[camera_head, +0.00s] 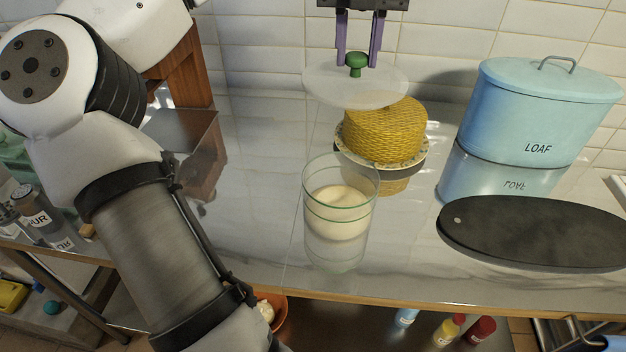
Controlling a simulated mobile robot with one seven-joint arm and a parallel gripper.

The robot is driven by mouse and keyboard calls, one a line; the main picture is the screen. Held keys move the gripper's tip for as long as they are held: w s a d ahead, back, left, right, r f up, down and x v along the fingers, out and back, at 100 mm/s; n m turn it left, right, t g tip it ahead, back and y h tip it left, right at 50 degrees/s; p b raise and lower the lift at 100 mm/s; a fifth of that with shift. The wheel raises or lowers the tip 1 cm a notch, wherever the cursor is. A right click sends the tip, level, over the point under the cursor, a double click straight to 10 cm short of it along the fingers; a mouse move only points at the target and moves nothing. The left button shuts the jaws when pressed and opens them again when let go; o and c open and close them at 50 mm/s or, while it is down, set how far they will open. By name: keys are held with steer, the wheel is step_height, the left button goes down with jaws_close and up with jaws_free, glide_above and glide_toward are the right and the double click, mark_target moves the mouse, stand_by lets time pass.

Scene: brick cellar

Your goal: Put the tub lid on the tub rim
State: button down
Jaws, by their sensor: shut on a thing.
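The tub lid (326,87) is a round, translucent white disc with a green knob on top. My gripper (357,62) is shut on the green knob and holds the lid level in the air, behind and above the tub. The tub (340,212) is a clear glass-like vessel with a creamy white filling in it. It stands upright on the shiny counter, and its rim is uncovered. The lid is apart from the rim.
A yellow woven cake-like thing (386,131) on a patterned plate stands just behind the tub, partly below the lid. A blue LOAF bin (535,110) and a dark oval board (540,235) are at the right. Counter left of the tub (255,200) is clear.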

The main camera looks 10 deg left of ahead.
steer(key=shift+a, duration=0.35)
step_height(320, 180, down, 20)
steer(key=p, duration=0.3)
steer(key=shift+r, duration=0.1)
steer(key=c, duration=1.1)
jaws_free()
